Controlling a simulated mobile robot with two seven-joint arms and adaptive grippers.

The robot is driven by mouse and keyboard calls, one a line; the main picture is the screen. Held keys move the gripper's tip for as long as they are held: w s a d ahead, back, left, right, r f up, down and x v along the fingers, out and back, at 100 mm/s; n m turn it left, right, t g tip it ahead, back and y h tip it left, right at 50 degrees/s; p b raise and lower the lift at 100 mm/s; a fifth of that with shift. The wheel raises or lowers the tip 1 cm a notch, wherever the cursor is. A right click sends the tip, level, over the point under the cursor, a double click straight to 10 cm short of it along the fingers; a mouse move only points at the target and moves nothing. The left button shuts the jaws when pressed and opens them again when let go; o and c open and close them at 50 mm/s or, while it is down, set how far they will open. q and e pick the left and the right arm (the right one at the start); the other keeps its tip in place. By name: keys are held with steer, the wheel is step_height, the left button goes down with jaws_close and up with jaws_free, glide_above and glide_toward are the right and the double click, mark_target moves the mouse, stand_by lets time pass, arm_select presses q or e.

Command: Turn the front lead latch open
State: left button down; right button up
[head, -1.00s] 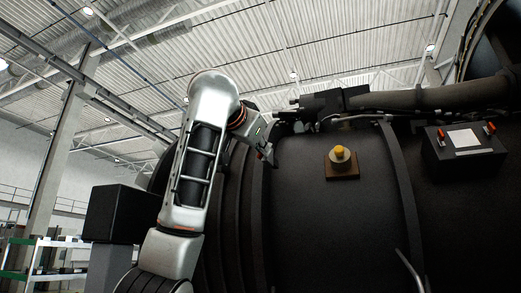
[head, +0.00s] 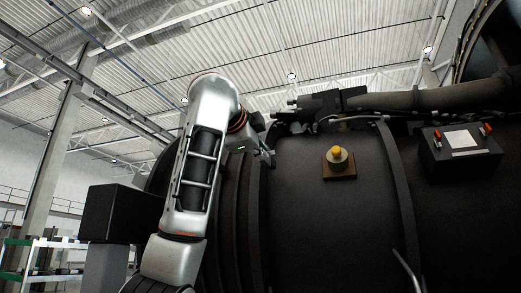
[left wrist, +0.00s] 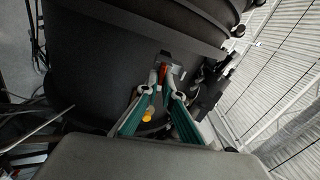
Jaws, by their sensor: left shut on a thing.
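In the left wrist view an orange latch handle (left wrist: 163,71) shows on a small grey block on the dark engine casing. In the head view my left gripper (head: 267,157) is at the left part of the casing, below the dark pipe fittings. My right gripper is in neither view.
A yellow knob on a brown plate (head: 338,174) sits on the casing right of the gripper. A black box (head: 452,156) with two orange-red handles and a white label is farther right. A thick pipe (head: 420,99) runs along the top.

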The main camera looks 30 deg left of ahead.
arm_select(q)
steer(key=shift+f+m, duration=0.1)
steer(key=shift+m, duration=0.9)
steer(key=c, duration=2.2)
jaws_free()
steer(key=shift+s, duration=0.1)
steer(key=shift+v, duration=5.95)
steer(key=shift+f, duration=0.1)
